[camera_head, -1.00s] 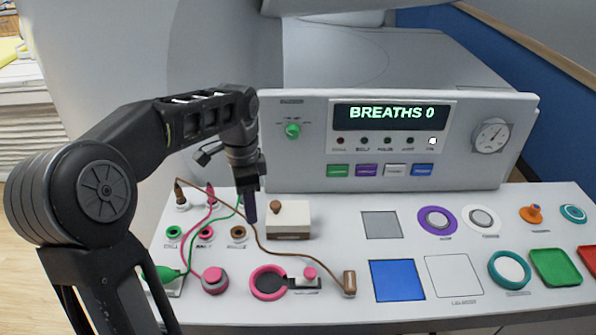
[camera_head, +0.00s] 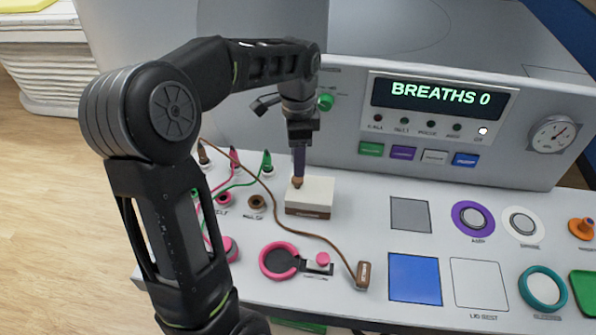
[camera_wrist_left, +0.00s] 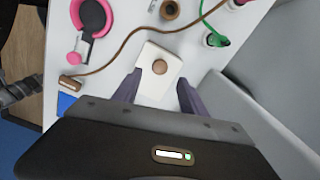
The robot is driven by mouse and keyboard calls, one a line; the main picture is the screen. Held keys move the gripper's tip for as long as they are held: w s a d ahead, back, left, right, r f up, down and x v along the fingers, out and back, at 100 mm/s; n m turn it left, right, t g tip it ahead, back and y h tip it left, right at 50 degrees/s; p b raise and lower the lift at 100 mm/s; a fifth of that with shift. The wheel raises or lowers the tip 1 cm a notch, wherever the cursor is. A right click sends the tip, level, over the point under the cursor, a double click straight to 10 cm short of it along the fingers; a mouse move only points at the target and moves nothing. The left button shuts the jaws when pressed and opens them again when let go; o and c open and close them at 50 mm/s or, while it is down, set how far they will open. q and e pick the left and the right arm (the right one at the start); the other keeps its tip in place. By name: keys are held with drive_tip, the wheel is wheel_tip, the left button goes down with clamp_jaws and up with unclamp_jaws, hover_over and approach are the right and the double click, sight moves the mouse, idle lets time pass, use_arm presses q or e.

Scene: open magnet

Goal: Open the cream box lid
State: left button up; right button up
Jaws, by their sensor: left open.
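The cream box (camera_head: 316,196) has a cream lid, a brown lower front and a round brown knob (camera_head: 297,183) on top. It stands on the white table in front of the console, and its lid looks closed. My left gripper (camera_head: 298,172) points down over the box at the knob. In the left wrist view the box (camera_wrist_left: 150,88) and knob (camera_wrist_left: 159,67) lie ahead of the two spread fingers (camera_wrist_left: 158,92), which are open and empty. Contact with the knob cannot be told. My right gripper is not in view.
A brown cable (camera_head: 310,235) curves past the box to a brown plug (camera_head: 363,274). Sockets with pink and green cables stand to the left. A pink ring (camera_head: 278,260) is in front. An outlined white square labelled lid rest (camera_head: 479,285) is clear. The console (camera_head: 440,120) rises behind.

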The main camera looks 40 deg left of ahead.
use_arm(q)
hover_over(310, 188)
drive_tip(key=s+a, duration=0.2)
drive_tip(key=a, duration=0.1)
drive_tip(key=f, duration=0.5)
drive_tip(key=shift+w+d+f+p, duration=0.15)
drive_tip(key=shift+d+f+p, duration=0.05)
drive_tip(key=shift+f+p, duration=0.2)
drive_tip(key=shift+c, duration=0.4)
clamp_jaws()
